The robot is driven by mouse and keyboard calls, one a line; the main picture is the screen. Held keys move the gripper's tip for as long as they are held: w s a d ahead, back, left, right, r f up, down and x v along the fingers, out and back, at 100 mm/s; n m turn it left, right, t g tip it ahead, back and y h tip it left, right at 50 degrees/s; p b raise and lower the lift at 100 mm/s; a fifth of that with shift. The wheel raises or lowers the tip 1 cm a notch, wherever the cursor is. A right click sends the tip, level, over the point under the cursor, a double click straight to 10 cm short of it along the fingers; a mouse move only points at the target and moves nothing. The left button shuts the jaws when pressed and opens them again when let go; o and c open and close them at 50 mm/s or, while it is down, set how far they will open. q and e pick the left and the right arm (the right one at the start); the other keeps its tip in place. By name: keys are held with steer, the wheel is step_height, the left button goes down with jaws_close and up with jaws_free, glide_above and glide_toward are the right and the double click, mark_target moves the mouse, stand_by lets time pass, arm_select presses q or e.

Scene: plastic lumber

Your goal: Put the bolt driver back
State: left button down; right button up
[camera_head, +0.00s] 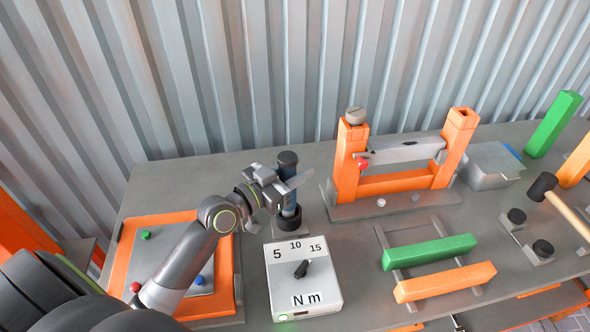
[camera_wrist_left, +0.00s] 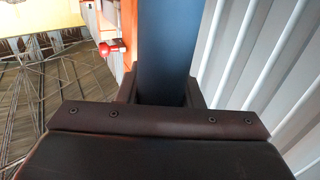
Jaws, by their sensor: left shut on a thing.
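The bolt driver (camera_head: 287,163) is a dark upright cylinder with a black top and a bluish lower body. My left gripper (camera_head: 284,187) is shut around its middle. In the left wrist view, the dark blue shaft of the bolt driver (camera_wrist_left: 168,45) stands between the fingers of my left gripper (camera_wrist_left: 167,92). The driver's lower end is at a black round part on a small grey base plate (camera_head: 301,230). I cannot tell whether it is seated there or just above. My right gripper is not in view.
A white torque box (camera_head: 318,291) with a black knob stands just in front. An orange frame with a grey beam (camera_head: 402,150) stands to the right. An orange-rimmed tray (camera_head: 129,246) lies left, under my left arm. Green (camera_head: 430,252) and orange (camera_head: 445,282) bars lie front right.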

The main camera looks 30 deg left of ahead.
arm_select(q)
steer(key=c, duration=1)
jaws_free()
steer(key=shift+r+p, duration=0.15)
steer(key=shift+p, duration=0.15)
steer(key=b+v, duration=0.1)
steer(key=v, duration=1.1)
steer(key=shift+b, duration=0.35)
